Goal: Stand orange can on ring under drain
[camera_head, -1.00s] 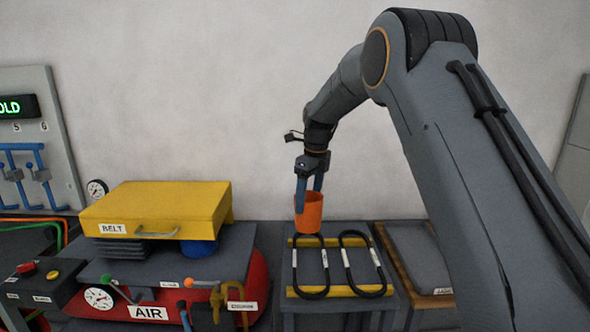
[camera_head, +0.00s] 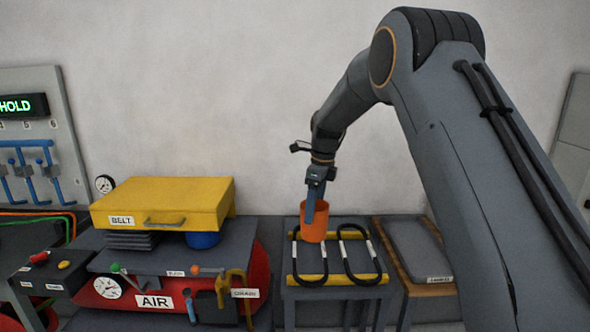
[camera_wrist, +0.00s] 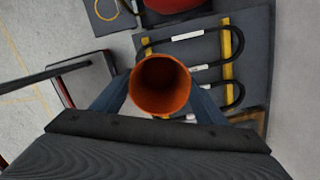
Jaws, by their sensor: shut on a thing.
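The orange can (camera_head: 314,222) is upright between the blue fingers of my gripper (camera_head: 314,205), which is shut on it. The can is over the far part of the rack with two black loops; whether it touches the rack is unclear. In the wrist view I look down into the open, empty-looking can (camera_wrist: 161,86), with a finger on each side. The DRAIN label (camera_head: 245,293) is by a yellow bracket at the right front of the red AIR tank (camera_head: 256,275). A thin yellow ring (camera_wrist: 106,11) shows on a dark plate in the wrist view; the head view does not show it.
The black loops (camera_head: 345,255) lie across yellow bars on a grey stand, right of the tank. A yellow BELT box (camera_head: 165,203) sits above the tank. A grey tray (camera_head: 409,246) in a wooden frame is to the right.

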